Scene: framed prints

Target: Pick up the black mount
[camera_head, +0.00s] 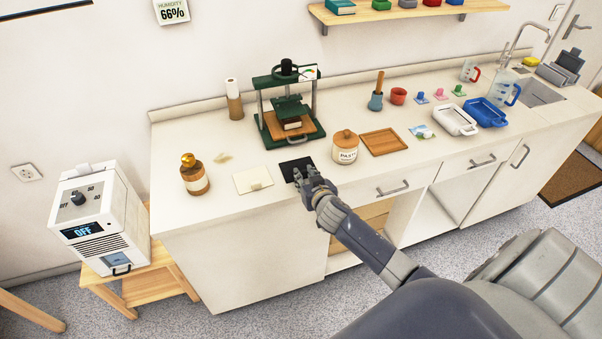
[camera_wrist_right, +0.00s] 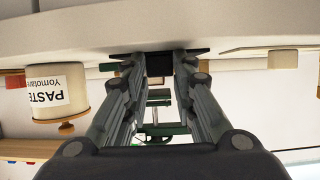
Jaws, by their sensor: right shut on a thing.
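The black mount (camera_head: 290,168) is a thin dark sheet at the front edge of the white counter, right of a cream sheet (camera_head: 253,180) and in front of the green press (camera_head: 287,115). My right gripper (camera_head: 311,179) reaches it from the front and is shut on its near edge. In the right wrist view, which looks upside down, the black mount (camera_wrist_right: 160,63) sits between the fingertips of my right gripper (camera_wrist_right: 158,72). I cannot tell whether the mount is off the counter. My left gripper is not in view.
A paste jar (camera_head: 345,148) stands close right of the gripper, with a wooden tray (camera_head: 384,142) beyond it. A brown bottle (camera_head: 194,175) stands to the left. The counter (camera_head: 225,215) front is clear at the left.

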